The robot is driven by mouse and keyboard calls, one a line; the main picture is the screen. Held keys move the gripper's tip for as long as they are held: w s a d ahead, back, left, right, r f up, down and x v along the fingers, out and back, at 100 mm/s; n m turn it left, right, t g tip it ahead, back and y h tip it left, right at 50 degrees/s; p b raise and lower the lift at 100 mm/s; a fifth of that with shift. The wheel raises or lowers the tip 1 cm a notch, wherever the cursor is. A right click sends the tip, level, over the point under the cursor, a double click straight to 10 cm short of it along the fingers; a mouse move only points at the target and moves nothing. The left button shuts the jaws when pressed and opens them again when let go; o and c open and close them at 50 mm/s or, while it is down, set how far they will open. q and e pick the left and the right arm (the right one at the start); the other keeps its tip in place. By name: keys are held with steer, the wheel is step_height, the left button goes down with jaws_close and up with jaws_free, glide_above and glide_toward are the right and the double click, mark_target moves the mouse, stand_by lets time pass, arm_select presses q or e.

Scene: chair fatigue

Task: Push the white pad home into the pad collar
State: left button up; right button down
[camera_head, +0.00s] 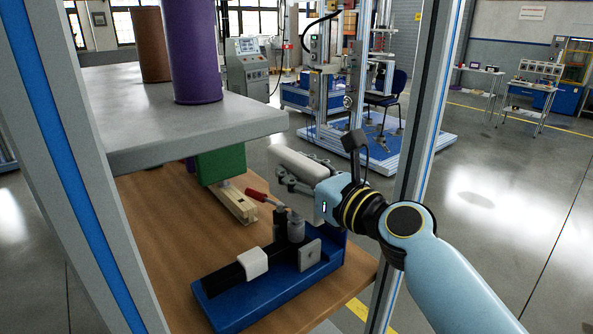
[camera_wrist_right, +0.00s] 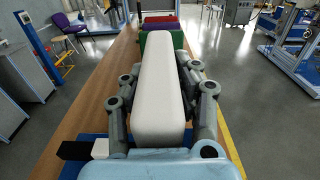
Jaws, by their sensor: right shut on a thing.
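The white pad (camera_wrist_right: 160,85) is a long, pale block with rounded edges, lying lengthwise between the fingers of my right gripper (camera_wrist_right: 161,75) in the wrist view. In the head view the pad (camera_head: 303,164) is held in the air above the right end of the blue fixture (camera_head: 232,311), with my right gripper (camera_head: 296,180) shut on it. A white block (camera_head: 252,263) sits on a black bar (camera_head: 225,277) in the fixture; I cannot tell for sure whether it is the pad collar. The pad is apart from it. My left gripper is not in view.
A red-handled clamp (camera_head: 258,197) and a grey square plate (camera_head: 309,254) are on the fixture. A cream slotted block (camera_head: 237,205) and a green block (camera_head: 221,165) stand behind on the wooden table (camera_head: 150,218). A grey shelf (camera_head: 180,115) overhangs the left; an upright frame post (camera_head: 418,150) stands right.

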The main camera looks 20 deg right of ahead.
steer(key=shift+f+b, duration=0.4)
steer(key=shift+f, duration=0.15)
steer(key=c, duration=0.9)
jaws_free()
steer(key=shift+c, duration=0.2)
steer(key=shift+f, duration=0.1)
steer(key=v, duration=1.2)
